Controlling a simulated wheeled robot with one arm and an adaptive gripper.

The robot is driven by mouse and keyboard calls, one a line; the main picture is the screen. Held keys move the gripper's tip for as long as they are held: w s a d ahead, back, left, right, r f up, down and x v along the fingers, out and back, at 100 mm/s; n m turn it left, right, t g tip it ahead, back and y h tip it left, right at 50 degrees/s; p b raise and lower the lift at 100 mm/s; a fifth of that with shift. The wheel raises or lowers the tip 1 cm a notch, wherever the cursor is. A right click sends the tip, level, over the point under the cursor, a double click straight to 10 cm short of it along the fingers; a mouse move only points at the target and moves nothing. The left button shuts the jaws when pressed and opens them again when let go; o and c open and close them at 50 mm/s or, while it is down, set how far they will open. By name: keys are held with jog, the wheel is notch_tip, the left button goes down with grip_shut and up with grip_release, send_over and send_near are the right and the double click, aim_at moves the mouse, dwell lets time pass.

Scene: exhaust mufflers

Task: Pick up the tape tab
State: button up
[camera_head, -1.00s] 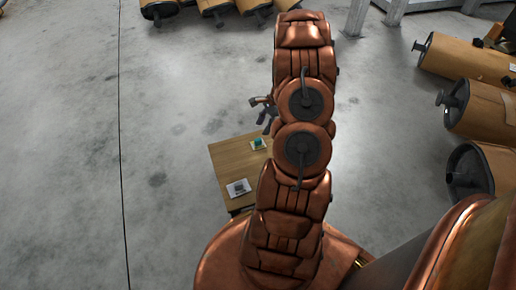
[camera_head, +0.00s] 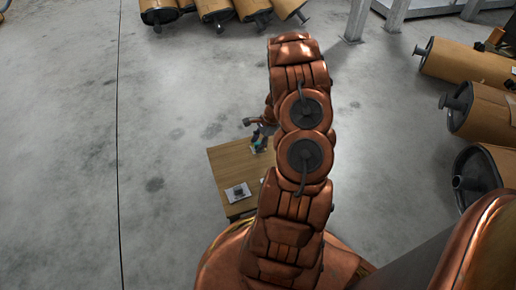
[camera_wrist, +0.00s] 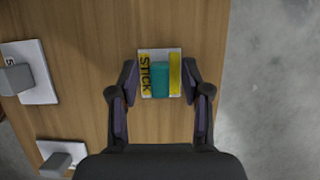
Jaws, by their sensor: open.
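A teal block, which I take to be the tape tab (camera_wrist: 160,79), lies on a white card (camera_wrist: 147,53) with yellow bands and the word STICK. The card is on a wooden table (camera_wrist: 85,110), near its right edge in the wrist view. My gripper (camera_wrist: 160,70) is open, with one finger on each side of the card and the teal block between them. Whether the fingers touch the card is unclear. In the head view my gripper (camera_head: 259,135) is over the far end of the table (camera_head: 226,163), and the teal block is mostly hidden.
Two grey blocks sit on white cards at the left in the wrist view, one upper (camera_wrist: 16,78) and one lower (camera_wrist: 56,164). Bare concrete floor (camera_wrist: 270,80) lies beyond the table edge. Wrapped mufflers (camera_head: 482,108) lie at the right, several more at the back.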

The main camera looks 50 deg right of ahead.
jog(key=shift+c, duration=0.2)
jog(key=c, duration=0.8)
jog(key=shift+r, duration=0.1)
